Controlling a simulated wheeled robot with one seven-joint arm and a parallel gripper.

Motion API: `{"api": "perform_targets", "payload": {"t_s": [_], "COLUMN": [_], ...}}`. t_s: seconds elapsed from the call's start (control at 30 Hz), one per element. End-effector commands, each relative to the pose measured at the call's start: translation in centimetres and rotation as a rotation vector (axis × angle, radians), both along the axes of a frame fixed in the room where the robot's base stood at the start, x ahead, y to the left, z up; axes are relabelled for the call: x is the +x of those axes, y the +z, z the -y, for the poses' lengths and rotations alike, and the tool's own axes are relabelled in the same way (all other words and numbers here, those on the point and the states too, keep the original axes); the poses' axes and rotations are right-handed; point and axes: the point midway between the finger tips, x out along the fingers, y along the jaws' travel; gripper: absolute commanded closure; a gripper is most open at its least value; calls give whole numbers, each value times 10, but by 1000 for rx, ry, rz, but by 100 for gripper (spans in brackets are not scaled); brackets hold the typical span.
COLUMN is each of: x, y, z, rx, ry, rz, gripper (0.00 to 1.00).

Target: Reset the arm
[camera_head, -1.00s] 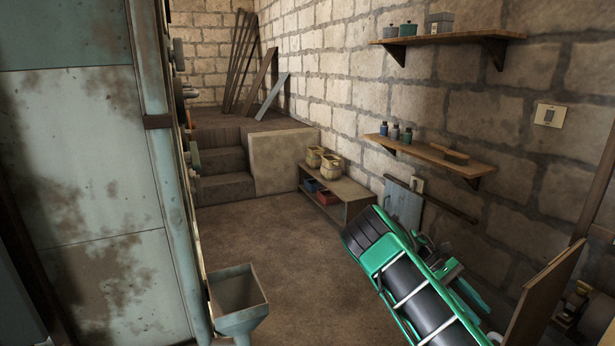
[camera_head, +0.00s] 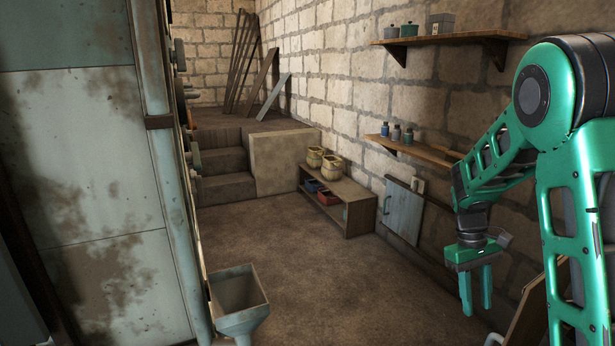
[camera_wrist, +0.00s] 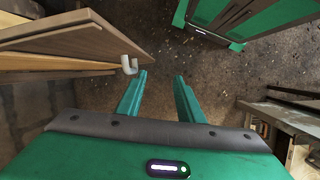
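My green arm stands bent on the right of the head view, its forearm reaching down and to the left. My gripper (camera_head: 476,290) hangs from it with the fingers pointing down, in front of the stone wall. In the wrist view my gripper (camera_wrist: 158,90) shows two green fingers apart with only the brown floor between them. It is open and holds nothing.
A wooden panel (camera_wrist: 85,45) with a pale hook lies close left of the fingers in the wrist view. A low shelf (camera_head: 345,212) and a grey-blue panel (camera_head: 401,211) stand along the wall. A metal hopper (camera_head: 238,297) stands at the lower left. The middle floor is clear.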

Motion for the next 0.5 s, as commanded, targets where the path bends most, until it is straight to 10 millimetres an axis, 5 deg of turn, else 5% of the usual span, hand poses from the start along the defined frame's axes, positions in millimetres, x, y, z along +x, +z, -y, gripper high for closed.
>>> {"api": "perform_targets", "payload": {"t_s": [0.5], "x": [-59], "y": [80], "z": [-72], "rx": [127], "ry": [-118], "rz": [425], "gripper": [66]}}
